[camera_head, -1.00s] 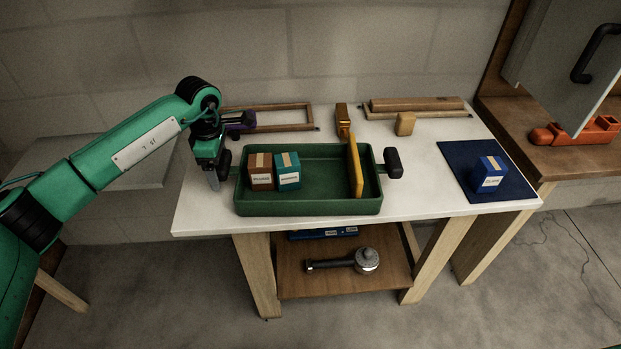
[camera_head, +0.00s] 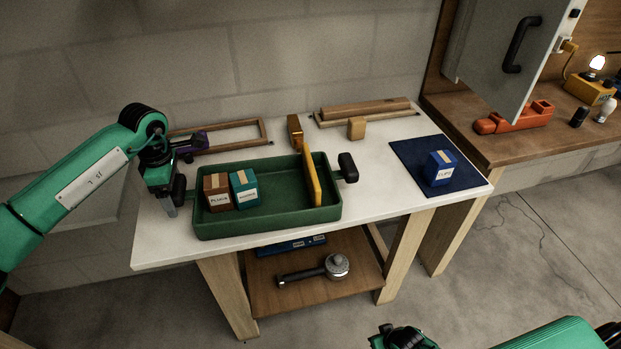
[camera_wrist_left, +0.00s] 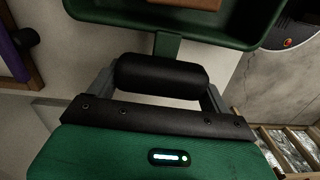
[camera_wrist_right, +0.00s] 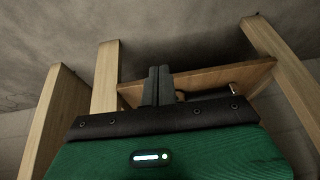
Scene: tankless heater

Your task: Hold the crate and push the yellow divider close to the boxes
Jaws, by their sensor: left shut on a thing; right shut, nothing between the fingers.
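The green crate (camera_head: 270,221) sits on the white table with a black handle at each end. A brown box (camera_head: 218,194) and a teal box (camera_head: 244,190) stand side by side in its left part. The yellow divider (camera_head: 312,178) stands upright near the crate's right end, with bare floor between it and the boxes. My left gripper (camera_head: 176,196) is at the crate's left end. In the left wrist view it is shut on the black left handle (camera_wrist_left: 162,76). My right gripper (camera_wrist_right: 157,86) is shut and empty, low in front of the table.
A blue box (camera_head: 440,168) stands on a dark blue mat (camera_head: 410,150) at the table's right. A wooden frame (camera_head: 222,137), an amber block (camera_head: 294,131) and wooden pieces (camera_head: 366,110) lie along the back. The lower shelf (camera_head: 358,291) holds a metal tool.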

